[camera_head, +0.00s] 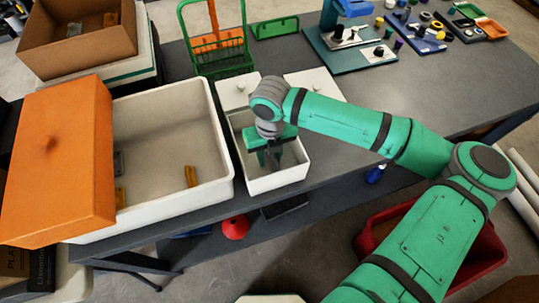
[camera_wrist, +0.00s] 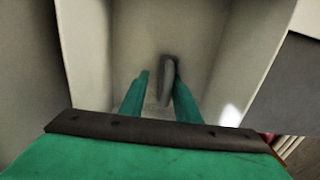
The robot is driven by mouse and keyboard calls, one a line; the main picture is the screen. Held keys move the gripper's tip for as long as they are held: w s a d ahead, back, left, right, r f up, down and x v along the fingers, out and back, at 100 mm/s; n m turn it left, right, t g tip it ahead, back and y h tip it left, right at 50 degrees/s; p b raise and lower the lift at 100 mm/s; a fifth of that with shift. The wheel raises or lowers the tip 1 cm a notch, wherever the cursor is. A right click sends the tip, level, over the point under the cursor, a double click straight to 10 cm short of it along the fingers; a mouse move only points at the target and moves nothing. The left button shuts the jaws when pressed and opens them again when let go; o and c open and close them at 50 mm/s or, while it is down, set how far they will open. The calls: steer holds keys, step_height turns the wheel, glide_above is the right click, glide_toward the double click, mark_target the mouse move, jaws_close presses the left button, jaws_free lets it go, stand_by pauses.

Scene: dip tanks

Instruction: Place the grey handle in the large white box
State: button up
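The large white box (camera_head: 215,140) stands open on the left of the bench. An orange panel covers its left side. A smaller white box (camera_head: 292,180) stands to its right. My gripper (camera_head: 270,160) points down inside this smaller box. In the wrist view, the two green fingers of my gripper (camera_wrist: 160,90) are apart. A slim grey piece, seemingly the grey handle (camera_wrist: 166,78), stands between them, close to or touching the right finger. A gap shows between it and the left finger. Its lower end is hard to make out.
The large box holds yellow pieces (camera_head: 191,176) and a grey piece (camera_head: 118,164) by the orange panel (camera_head: 60,160).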

mark_target(270, 162)
steer(key=shift+r, duration=0.1)
step_height(270, 162, up, 12)
stand_by(0.6)
steer(key=shift+d, duration=0.1)
stand_by(0.4)
